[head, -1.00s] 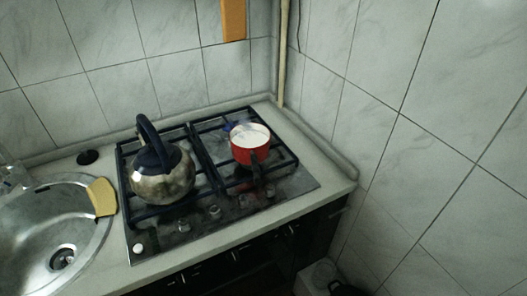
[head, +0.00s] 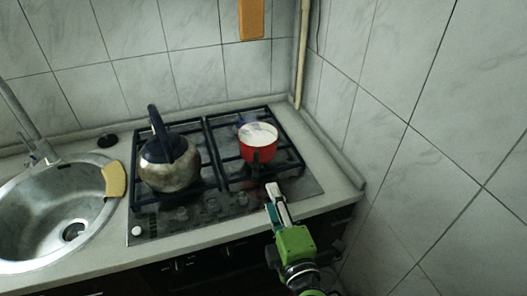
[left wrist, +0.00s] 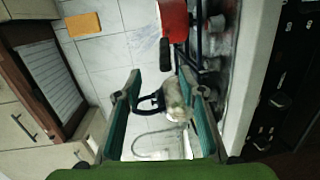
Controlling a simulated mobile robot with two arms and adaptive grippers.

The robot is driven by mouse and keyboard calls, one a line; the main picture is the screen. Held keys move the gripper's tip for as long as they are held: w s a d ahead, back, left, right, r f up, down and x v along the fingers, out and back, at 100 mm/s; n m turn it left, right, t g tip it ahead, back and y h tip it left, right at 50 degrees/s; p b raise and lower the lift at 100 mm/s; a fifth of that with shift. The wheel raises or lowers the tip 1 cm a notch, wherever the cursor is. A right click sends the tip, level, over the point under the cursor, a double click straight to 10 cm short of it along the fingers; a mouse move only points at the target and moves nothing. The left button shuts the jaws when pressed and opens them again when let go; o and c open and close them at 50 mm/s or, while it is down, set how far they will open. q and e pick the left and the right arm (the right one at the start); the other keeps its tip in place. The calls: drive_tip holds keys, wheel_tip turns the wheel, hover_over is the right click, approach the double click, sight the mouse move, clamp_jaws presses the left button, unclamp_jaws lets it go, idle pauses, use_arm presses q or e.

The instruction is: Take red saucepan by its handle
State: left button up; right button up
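The red saucepan (head: 257,152) stands on the right side of the gas hob, white inside, with its dark handle (head: 256,170) pointing toward the front edge. In the left wrist view the red saucepan (left wrist: 174,20) is at the top, cut off by the frame, and its black handle (left wrist: 165,54) hangs toward the gap between the fingertips. My left gripper (head: 273,188) is at the hob's front edge, just in front of the handle. Its fingers (left wrist: 159,72) are wide apart and empty in the left wrist view. No contact with the handle shows. My right gripper is in neither view.
A steel kettle (head: 168,165) stands on the hob's left side. Black grates (head: 208,150) surround the pan. A sink (head: 35,215) with a yellow sponge (head: 114,180) is at the left. A tiled wall (head: 420,130) closes off the right. Knobs (head: 211,206) line the front.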

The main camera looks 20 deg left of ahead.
sight(258, 167)
use_arm(q)
drive_tip(key=p+x, duration=0.1)
drive_tip(key=x, duration=0.3)
drive_tip(key=p+x, duration=0.1)
drive_tip(key=x, duration=0.3)
drive_tip(key=p+x, duration=0.2)
drive_tip(key=x, duration=0.3)
drive_tip(key=shift+s+a+f, duration=0.25)
drive_tip(key=shift+a+f, duration=0.1)
drive_tip(key=shift+w+a+f, duration=0.15)
drive_tip(key=shift+w+f, duration=0.1)
drive_tip(key=shift+w, duration=0.1)
drive_tip(key=shift+s, duration=0.1)
clamp_jaws()
drive_tip(key=shift+r, duration=0.35)
drive_tip(key=shift+f, duration=0.1)
